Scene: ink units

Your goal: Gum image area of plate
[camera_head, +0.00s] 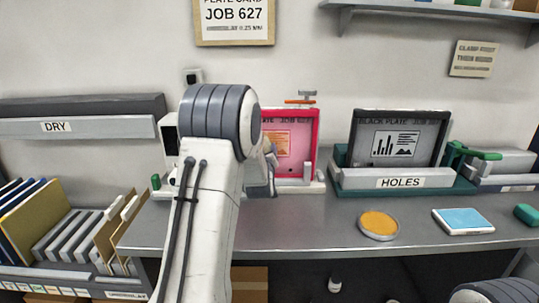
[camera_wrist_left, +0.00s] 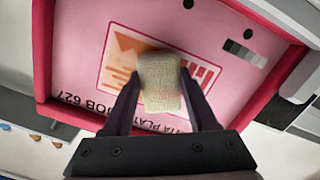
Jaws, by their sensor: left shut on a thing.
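The magenta plate (camera_head: 297,160) with a pink face stands upright at the back of the bench, partly hidden behind my left arm. In the left wrist view the plate (camera_wrist_left: 80,60) fills most of the picture, with an orange and white image area (camera_wrist_left: 119,47) in its middle. My left gripper (camera_wrist_left: 160,88) is shut on a pale, rough sponge (camera_wrist_left: 160,82), held in front of the image area. I cannot tell whether the sponge touches the plate. In the head view my arm hides the sponge. My right gripper is not in view.
An orange-filled round dish (camera_head: 378,224), a blue pad (camera_head: 463,221) and a green block (camera_head: 527,214) lie on the bench. A DRY rack (camera_head: 75,127) is at left. The front middle bench is clear.

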